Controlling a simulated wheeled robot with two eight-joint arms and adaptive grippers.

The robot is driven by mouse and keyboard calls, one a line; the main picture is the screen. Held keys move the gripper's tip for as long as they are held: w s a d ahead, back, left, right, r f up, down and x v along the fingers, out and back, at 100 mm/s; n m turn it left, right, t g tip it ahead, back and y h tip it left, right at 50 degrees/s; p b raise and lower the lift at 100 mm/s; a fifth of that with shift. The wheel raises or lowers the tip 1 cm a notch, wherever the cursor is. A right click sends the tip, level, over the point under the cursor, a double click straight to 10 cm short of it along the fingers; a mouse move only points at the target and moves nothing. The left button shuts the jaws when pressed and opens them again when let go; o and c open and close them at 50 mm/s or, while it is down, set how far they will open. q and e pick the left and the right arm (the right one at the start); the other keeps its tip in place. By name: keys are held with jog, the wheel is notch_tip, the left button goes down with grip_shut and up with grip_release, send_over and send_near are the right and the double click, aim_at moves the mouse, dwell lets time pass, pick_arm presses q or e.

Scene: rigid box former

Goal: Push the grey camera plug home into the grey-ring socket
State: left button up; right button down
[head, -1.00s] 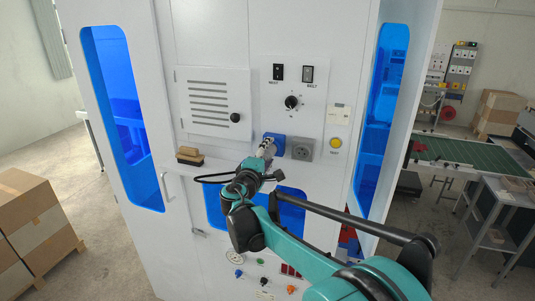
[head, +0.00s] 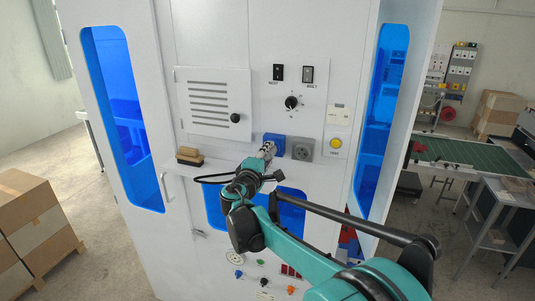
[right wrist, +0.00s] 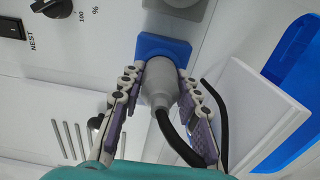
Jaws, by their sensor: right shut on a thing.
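My right gripper (head: 268,149) is shut on the grey plug (right wrist: 160,84), with one finger on each side of its body. A black cable runs from the plug's back end. The plug's front end is at the blue square socket plate (head: 275,143), which also shows behind it in the right wrist view (right wrist: 180,50). The plug hides the middle of this plate, so I cannot tell how deep it sits. A grey square socket (head: 302,149) with a round face is just to the right. My left gripper is not in view.
A shelf holds a wooden-backed brush (head: 189,156) left of my right arm. A black rotary knob (head: 291,102) and two switches are above the sockets. A yellow button (head: 335,143) is to the right. A vented door (head: 214,103) with a black knob is at upper left.

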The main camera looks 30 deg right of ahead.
jog(key=shift+a, duration=0.1)
jog(key=shift+s+a, duration=0.1)
jog(key=shift+s, duration=0.05)
jog(key=shift+v, duration=0.9)
jog(key=shift+s+a, duration=0.2)
jog(key=shift+a, duration=0.05)
jog(key=shift+v, duration=1.55)
jog(key=shift+d, duration=0.1)
